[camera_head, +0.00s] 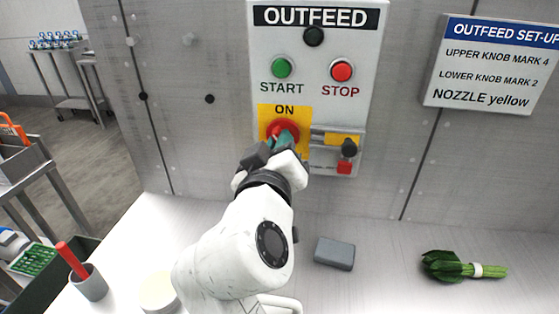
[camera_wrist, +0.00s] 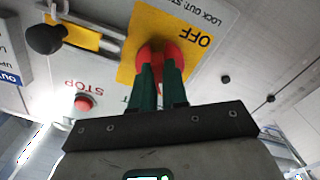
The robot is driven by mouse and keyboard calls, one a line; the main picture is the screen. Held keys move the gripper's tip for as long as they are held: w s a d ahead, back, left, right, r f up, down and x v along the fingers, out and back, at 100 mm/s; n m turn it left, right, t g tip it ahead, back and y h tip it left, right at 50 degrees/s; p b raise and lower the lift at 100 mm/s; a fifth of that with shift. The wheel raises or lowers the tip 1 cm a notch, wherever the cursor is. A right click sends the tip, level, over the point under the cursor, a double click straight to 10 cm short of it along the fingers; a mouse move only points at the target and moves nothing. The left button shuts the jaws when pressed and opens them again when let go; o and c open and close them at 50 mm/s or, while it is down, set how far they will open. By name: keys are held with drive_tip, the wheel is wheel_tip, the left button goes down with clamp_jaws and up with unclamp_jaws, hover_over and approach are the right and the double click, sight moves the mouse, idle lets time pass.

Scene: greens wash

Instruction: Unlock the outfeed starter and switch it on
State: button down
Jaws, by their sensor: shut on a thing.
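The outfeed starter box (camera_head: 367,85) is a white wall panel with a dark round lamp (camera_head: 314,37), a green START button (camera_head: 281,68) and a red STOP button (camera_head: 341,71). Its red rotary switch (camera_head: 283,127) sits on a yellow plate marked ON at the top; the wrist view shows OFF on that plate (camera_wrist: 132,60). My gripper (camera_wrist: 160,62) is shut on the red switch handle, green fingers on either side. The handle's exact angle is partly hidden. Right of the switch, a sliding bolt's black knob (camera_head: 348,148) stands at the right end, clear of the switch.
A grey block (camera_head: 334,253) and tied greens (camera_head: 462,267) lie on the pale counter below. A cup (camera_head: 90,285) with a red-handled tool and a round pale container (camera_head: 158,292) stand left. A set-up sign (camera_head: 494,65) hangs right.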

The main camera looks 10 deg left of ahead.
drive_tip(key=shift+f+m+b, duration=0.2)
drive_tip(key=shift+m+b, duration=2.55)
drive_tip(key=shift+m, duration=0.55)
drive_tip(key=c, duration=1.1)
unclamp_jaws()
drive_tip(key=shift+r, duration=0.15)
drive_tip(key=shift+c, duration=0.2)
drive_tip(key=s, duration=1)
drive_tip(key=shift+s+a, duration=0.2)
drive_tip(key=shift+s, duration=0.2)
